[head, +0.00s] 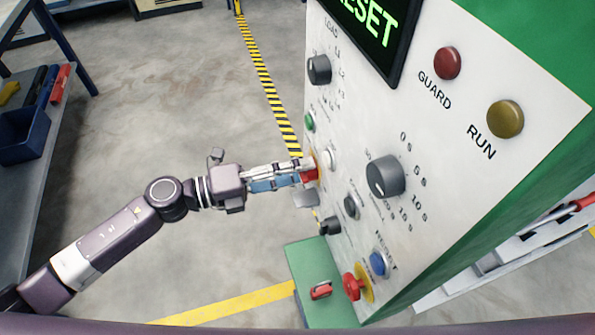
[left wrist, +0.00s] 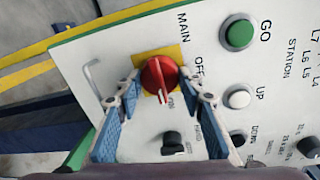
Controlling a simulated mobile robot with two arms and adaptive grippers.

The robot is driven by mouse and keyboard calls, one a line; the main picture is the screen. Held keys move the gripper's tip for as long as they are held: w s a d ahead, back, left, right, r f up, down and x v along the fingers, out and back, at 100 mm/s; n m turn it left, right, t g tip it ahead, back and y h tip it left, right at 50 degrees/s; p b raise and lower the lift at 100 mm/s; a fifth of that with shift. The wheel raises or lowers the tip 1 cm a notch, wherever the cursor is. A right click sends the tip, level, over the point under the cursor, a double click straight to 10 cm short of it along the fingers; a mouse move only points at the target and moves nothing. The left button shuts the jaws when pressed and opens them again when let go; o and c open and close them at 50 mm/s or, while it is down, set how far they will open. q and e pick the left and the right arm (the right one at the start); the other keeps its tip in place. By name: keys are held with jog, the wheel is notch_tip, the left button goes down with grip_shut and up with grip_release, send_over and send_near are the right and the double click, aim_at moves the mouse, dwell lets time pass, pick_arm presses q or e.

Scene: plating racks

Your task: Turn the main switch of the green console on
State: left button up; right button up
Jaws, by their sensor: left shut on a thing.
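The green console (head: 480,225) has a pale front panel of knobs, buttons and lamps. Its main switch is a red knob (left wrist: 158,75) on a yellow plate (left wrist: 176,52), beside the words MAIN, OFF and ON in the left wrist view. The knob's white mark runs toward the bottom of that picture, near the ON label. My left gripper (left wrist: 160,88) is shut on the knob, a fingertip at each side. In the head view, its fingers reach the red knob (head: 309,175) from the left and partly hide it. My right gripper is not in view.
Near the switch are a green GO button (left wrist: 239,34), a white UP button (left wrist: 239,98) and a black selector (left wrist: 172,143). A red emergency button (head: 353,287) sits low on the panel. A metal handle (left wrist: 92,78) protrudes nearby. Open floor lies left of the console.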

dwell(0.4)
pick_arm(q)
jog(key=o, duration=1.2)
jog(key=shift+c, duration=0.2)
jog(key=f+v, duration=0.1)
jog(key=v, duration=1.1)
jog(key=shift+r, duration=0.45)
